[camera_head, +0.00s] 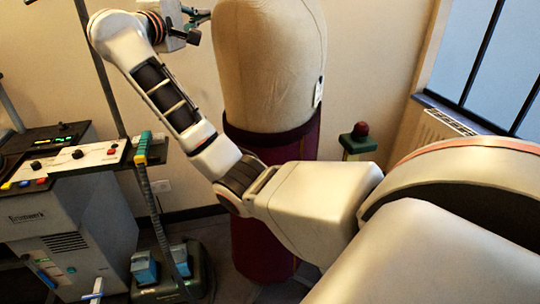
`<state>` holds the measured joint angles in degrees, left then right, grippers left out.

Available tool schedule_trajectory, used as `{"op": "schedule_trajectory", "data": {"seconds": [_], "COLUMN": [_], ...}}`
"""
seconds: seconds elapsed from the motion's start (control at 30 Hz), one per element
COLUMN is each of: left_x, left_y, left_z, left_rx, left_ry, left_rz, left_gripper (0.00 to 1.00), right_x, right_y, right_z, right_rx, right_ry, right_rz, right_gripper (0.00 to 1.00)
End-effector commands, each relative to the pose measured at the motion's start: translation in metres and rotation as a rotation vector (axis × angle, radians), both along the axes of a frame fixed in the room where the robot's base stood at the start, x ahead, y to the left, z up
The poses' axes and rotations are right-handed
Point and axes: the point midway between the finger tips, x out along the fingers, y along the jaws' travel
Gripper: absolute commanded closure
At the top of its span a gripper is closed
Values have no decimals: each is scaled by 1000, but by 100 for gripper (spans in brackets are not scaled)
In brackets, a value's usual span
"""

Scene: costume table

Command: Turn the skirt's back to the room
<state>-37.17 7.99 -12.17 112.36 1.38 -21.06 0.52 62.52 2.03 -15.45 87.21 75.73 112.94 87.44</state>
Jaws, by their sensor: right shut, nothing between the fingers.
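A dark red skirt (262,262) hangs on a beige dress form (270,60) in the middle of the view. Its dark waistband (302,133) circles the lower part of the form. My right arm crosses in front of the skirt and hides its middle. My right gripper (197,25) is at the top, left of the form's upper part. It is shut and empty, apart from the skirt and well above it. I cannot tell which side of the skirt faces me. My left gripper is not in view.
A grey machine (70,215) with a control panel (75,158) stands at the left, with a ribbed hose (152,205) beside it. A green post with a red knob (360,130) stands right of the form. A window (490,60) is at the right.

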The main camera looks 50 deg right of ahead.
Motion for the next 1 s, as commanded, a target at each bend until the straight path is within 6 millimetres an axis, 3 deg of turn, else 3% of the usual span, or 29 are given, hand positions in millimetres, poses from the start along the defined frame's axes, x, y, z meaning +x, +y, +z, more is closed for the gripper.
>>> {"op": "schedule_trajectory", "data": {"seconds": [0.3, 0.73, 1.0], "left_x": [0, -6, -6], "left_y": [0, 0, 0], "left_z": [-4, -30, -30], "left_rx": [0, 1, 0], "left_ry": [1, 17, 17], "left_rz": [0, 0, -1], "left_gripper": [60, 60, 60], "right_x": [-3, -49, -57], "right_y": [0, 2, 1], "right_z": [-2, -2, 0], "right_rx": [3, 4, 1], "right_ry": [-2, -2, 1], "right_rz": [14, 211, 242], "right_gripper": [100, 100, 100]}}
